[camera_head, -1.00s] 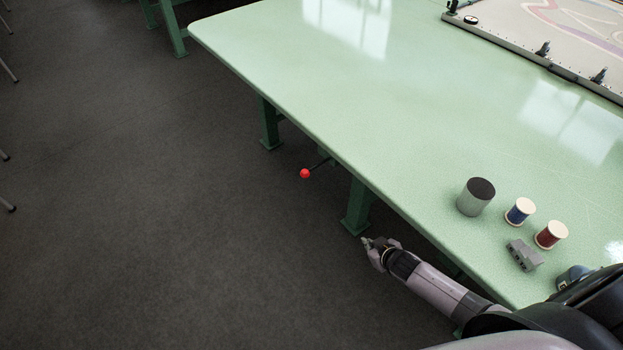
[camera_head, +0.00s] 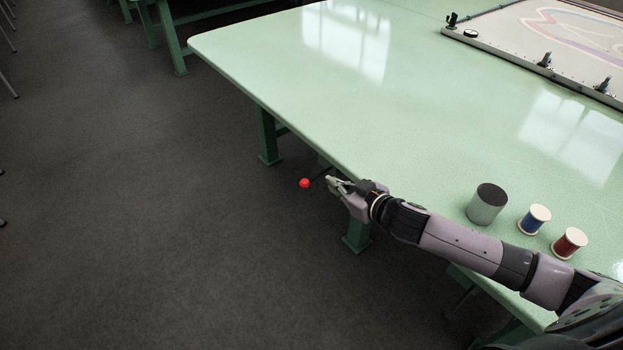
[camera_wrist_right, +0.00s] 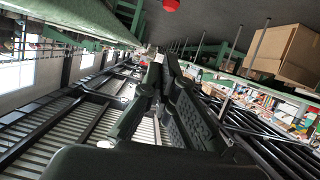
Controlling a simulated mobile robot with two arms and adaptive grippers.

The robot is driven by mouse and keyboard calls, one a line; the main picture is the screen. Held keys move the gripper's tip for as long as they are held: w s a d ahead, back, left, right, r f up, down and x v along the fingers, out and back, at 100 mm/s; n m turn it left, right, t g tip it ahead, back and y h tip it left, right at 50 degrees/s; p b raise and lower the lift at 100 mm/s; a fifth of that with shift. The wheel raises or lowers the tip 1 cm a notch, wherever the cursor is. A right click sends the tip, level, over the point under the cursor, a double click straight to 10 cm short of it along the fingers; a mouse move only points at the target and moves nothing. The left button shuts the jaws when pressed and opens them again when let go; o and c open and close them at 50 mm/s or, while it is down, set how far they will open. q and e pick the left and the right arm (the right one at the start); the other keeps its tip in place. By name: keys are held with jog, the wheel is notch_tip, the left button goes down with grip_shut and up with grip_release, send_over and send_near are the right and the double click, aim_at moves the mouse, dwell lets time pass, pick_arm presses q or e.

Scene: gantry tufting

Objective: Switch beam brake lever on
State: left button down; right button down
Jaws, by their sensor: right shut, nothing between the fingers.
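The beam brake lever shows as a red ball knob (camera_head: 305,183) on a short dark rod, sticking out from under the near edge of the green table (camera_head: 250,62). My right gripper (camera_head: 331,181) is shut and empty, just right of the knob and close to the table edge. A small gap seems to lie between the fingertips and the knob; the gripper hides part of the rod. In the right wrist view the red knob (camera_wrist_right: 171,5) is cut off by the top edge, beyond the shut fingers (camera_wrist_right: 158,62). My left gripper is not in view.
A grey cylinder (camera_head: 487,205), a blue thread spool (camera_head: 534,219) and a red thread spool (camera_head: 569,243) stand on the table near my right arm. A framed cloth (camera_head: 560,35) lies at the back right. Green table legs (camera_head: 267,137) stand below.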

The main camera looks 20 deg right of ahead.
send_over(311, 180)
jog(key=s, duration=0.4)
notch_tip(311, 180, down, 3)
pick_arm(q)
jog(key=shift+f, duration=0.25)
pick_arm(e)
jog(key=shift+w+a+f, duration=0.15)
jog(key=shift+f, duration=0.5)
jog(key=shift+w+a+f, duration=0.15)
jog(key=shift+f, duration=0.55)
jog(key=shift+w+a+f, duration=0.15)
jog(key=shift+f, duration=0.5)
pick_arm(q)
jog(key=shift+b, duration=0.3)
pick_arm(e)
jog(key=shift+s, duration=0.1)
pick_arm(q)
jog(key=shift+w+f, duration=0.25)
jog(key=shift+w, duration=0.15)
pick_arm(e)
jog(key=shift+a+f+n, duration=0.15)
jog(key=shift+f+n, duration=0.15)
jog(key=shift+f, duration=0.1)
